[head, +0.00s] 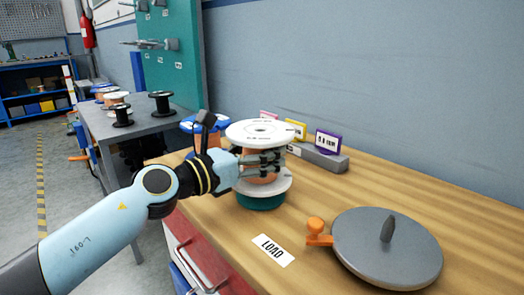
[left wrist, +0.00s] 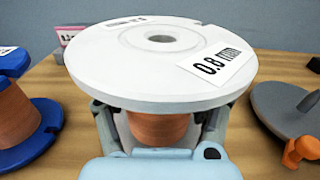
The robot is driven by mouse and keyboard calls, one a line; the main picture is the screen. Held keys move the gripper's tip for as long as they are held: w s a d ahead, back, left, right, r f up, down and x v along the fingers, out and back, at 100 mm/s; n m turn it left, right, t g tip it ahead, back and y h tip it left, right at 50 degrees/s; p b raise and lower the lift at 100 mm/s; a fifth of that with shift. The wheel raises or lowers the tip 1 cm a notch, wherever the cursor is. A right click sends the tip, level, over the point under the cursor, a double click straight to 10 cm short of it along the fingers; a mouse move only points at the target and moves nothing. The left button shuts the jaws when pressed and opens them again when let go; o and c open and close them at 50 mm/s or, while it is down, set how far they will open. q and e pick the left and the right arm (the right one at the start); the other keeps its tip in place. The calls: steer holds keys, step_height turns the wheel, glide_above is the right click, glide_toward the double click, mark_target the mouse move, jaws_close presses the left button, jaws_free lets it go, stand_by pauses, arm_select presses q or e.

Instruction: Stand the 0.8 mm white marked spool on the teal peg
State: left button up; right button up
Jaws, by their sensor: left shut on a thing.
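The white spool (head: 262,132) with copper wire is upright in my left gripper (head: 262,163). The gripper is shut around the copper-wound middle, between the two flanges. A teal round base (head: 262,202) shows directly under the lower flange. The teal peg itself is hidden, and I cannot tell whether the spool rests on the base or is just above it. My right gripper is not in view.
A grey disc (head: 385,250) with a grey post and orange knob stands at right, beside a "LOAD" label (head: 272,250). A blue spool (left wrist: 22,125) stands close on the left. A grey holder (head: 318,156) with coloured cards is behind. The wooden bench (head: 440,200) is clear at back right.

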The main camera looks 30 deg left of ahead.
arm_select(q)
steer(key=shift+f+b, duration=0.8)
steer(key=shift+f, duration=0.15)
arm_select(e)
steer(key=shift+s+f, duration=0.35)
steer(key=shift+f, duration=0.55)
arm_select(q)
steer(key=shift+f, duration=0.15)
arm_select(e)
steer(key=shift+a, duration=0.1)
arm_select(q)
steer(key=shift+f+b, duration=0.75)
steer(key=shift+f, duration=0.05)
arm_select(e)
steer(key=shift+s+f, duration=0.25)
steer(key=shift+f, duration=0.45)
arm_select(q)
steer(key=shift+f, duration=0.15)
steer(key=o, duration=1.8)
steer(key=shift+o, duration=0.2)
steer(key=v, duration=0.7)
steer(key=shift+s, duration=0.3)
